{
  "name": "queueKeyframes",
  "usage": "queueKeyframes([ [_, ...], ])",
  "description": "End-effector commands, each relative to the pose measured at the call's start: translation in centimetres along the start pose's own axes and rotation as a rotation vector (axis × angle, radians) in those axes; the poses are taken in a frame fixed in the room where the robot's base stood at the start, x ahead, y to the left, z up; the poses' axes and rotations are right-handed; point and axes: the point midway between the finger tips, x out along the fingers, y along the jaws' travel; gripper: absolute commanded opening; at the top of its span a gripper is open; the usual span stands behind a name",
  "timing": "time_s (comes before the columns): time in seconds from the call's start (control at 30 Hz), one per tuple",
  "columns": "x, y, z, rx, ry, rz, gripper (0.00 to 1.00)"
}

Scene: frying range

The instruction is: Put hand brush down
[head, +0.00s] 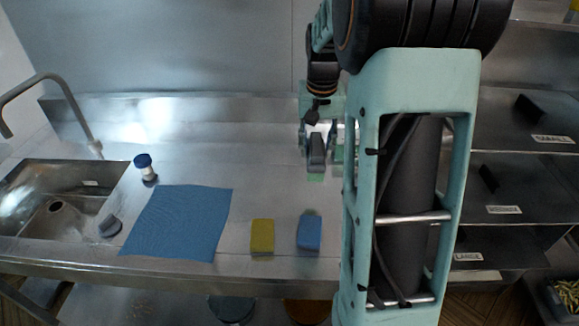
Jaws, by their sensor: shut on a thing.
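My gripper (317,158) is over the steel counter, left of my own arm link, pointing down. It is shut on what looks like the hand brush (316,177). Only a small green part of the brush shows below the dark finger; the rest is hidden by the gripper. I cannot tell whether the brush touches the counter (200,160).
A blue cloth (178,222), yellow sponge (262,236) and blue block (309,233) lie along the front. A blue-capped bottle (147,168) and grey item (110,226) are near the sink (55,207). Labelled shelves (503,190) stand right. The counter behind the sponges is clear.

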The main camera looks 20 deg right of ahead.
Motion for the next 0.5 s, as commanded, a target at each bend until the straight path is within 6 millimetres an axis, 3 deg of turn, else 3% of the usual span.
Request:
queueKeyframes([
  [0.23,2.7,-3.4,-3.6,-0.004,-0.001,0.001,0.15],
  [0.5,7.3,-5.9,-5.7,-0.003,-0.001,0.000,0.15],
])
